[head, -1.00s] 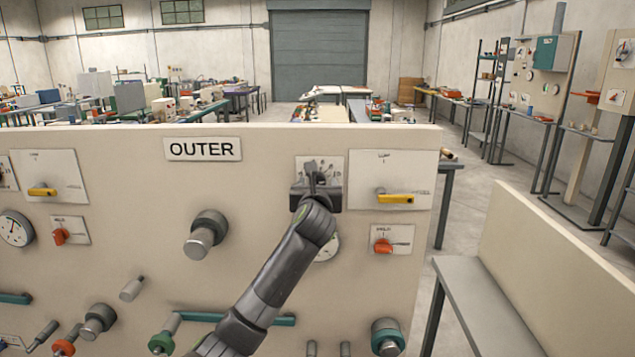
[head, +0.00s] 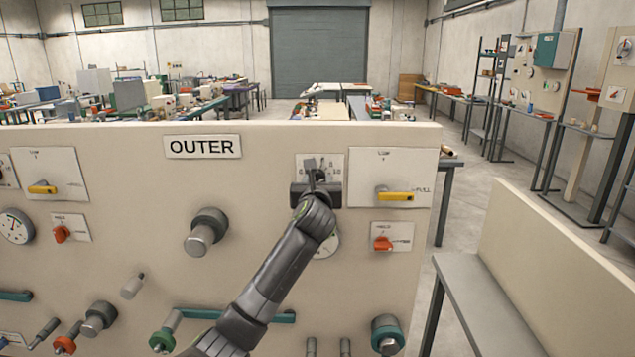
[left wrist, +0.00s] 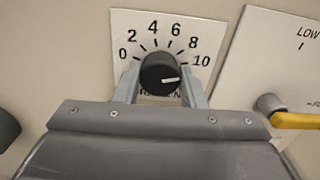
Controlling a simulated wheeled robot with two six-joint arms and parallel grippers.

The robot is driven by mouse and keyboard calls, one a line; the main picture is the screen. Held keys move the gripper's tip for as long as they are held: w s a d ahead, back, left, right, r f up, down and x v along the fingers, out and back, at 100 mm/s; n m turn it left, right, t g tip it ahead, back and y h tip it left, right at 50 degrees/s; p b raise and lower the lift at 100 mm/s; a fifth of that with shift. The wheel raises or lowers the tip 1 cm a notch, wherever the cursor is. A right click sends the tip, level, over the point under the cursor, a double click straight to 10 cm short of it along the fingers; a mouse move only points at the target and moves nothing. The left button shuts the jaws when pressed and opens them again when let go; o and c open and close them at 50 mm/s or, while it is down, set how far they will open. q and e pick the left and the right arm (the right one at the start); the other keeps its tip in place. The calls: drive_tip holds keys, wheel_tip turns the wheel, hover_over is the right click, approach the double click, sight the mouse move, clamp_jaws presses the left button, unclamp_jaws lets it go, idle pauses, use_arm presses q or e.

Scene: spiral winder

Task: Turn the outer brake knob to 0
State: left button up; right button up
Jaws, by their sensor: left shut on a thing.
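The brake knob (left wrist: 155,66) is a round black knob with a white pointer line, on a white dial plate (left wrist: 127,22) marked 0 to 10. The pointer points right, near the 10 side. My left gripper (left wrist: 160,82) is shut on the knob, one finger on each side of it. In the head view my left gripper (head: 314,176) is at the dial plate (head: 336,160), right of the OUTER sign (head: 202,147); it hides the knob there. Lettering below the knob is partly hidden. My right gripper is not in view.
A yellow lever (head: 396,197) on a white plate sits right of the dial. A red switch (head: 382,244) is below that. A round gauge (head: 327,246) is partly behind my arm. A large grey knob (head: 202,238) stands out at left.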

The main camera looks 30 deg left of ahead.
use_arm(q)
drive_tip(key=n+p, duration=0.1)
drive_tip(key=n, duration=0.2)
drive_tip(key=shift+p, duration=0.4)
drive_tip(key=n+p, duration=0.1)
drive_tip(key=n, duration=0.1)
drive_tip(key=shift+n, duration=0.4)
drive_tip(key=shift+f+n+b, duration=0.15)
drive_tip(key=shift+n+b, duration=1.05)
drive_tip(key=shift+n, duration=4.75)
drive_tip(key=shift+f+n+b, duration=0.1)
drive_tip(key=shift+n+b, duration=1.05)
drive_tip(key=shift+n, duration=4.8)
